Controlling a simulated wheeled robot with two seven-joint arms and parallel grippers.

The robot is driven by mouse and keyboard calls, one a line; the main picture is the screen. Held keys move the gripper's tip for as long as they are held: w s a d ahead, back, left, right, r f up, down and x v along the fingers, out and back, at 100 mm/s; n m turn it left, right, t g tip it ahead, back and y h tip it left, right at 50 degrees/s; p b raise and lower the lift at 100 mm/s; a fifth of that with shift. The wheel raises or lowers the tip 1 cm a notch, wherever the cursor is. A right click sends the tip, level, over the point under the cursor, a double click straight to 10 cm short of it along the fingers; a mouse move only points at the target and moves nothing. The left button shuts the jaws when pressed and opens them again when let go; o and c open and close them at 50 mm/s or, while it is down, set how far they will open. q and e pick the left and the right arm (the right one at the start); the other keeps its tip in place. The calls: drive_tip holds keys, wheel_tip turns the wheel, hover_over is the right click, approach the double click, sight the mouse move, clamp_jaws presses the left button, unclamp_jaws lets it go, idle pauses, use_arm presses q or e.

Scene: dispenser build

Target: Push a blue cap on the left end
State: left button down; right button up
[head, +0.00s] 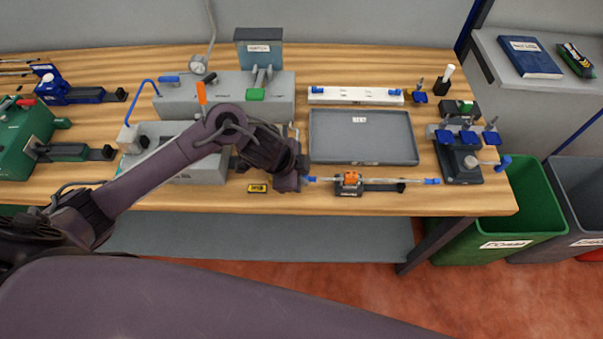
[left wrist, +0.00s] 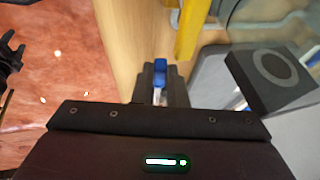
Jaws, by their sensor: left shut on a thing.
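A thin pale tube (head: 385,181) lies level in a small black holder with an orange clamp (head: 350,179) near the table's front edge. A blue cap (head: 432,181) shows at its right end. My left gripper (head: 304,179) is at the tube's left end, shut on a blue cap (head: 312,179). In the left wrist view the blue cap (left wrist: 159,68) shows between the dark fingers (left wrist: 159,84). I cannot tell how far this cap sits on the tube.
A grey tray (head: 360,138) lies behind the holder. A dark rack with several blue caps (head: 460,165) stands to the right. A small black-and-yellow item (head: 257,188) lies left of my gripper. Grey machines (head: 180,160) stand under my left arm. Bins (head: 525,215) stand past the table's right end.

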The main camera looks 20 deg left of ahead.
use_arm(q)
drive_tip(key=shift+w+d+p, duration=0.2)
drive_tip(key=shift+d, duration=0.4)
drive_tip(key=shift+w+d+p, duration=0.15)
drive_tip(key=shift+d+p, duration=0.05)
drive_tip(key=shift+d, duration=0.35)
idle(0.5)
drive_tip(key=c, duration=1.4)
unclamp_jaws()
drive_tip(key=shift+o, duration=0.5)
drive_tip(key=shift+o, duration=1.2)
wheel_tip(320, 180, up, 7)
drive_tip(key=p, duration=0.6)
